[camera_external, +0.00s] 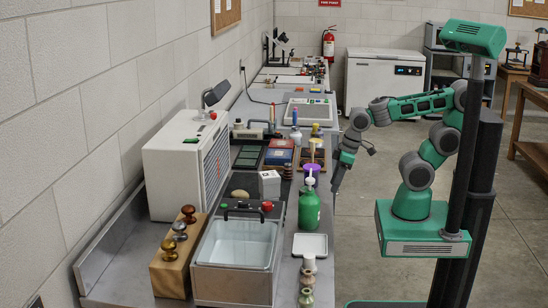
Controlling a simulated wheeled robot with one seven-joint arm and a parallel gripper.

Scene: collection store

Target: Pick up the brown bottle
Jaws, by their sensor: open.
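I cannot pick out a brown bottle for sure. A small dark brown item (287,172) stands left of the purple-topped thing (312,169), but it is too small to tell what it is. Things behind the green bottle are partly hidden.
A water-filled tank (238,278), a wooden block with knobs (168,270) and a white cabinet unit (178,165) crowd the near left of the bench. A small white tray (309,245) lies in front of the green bottle. Open floor (345,240) lies right of the bench.

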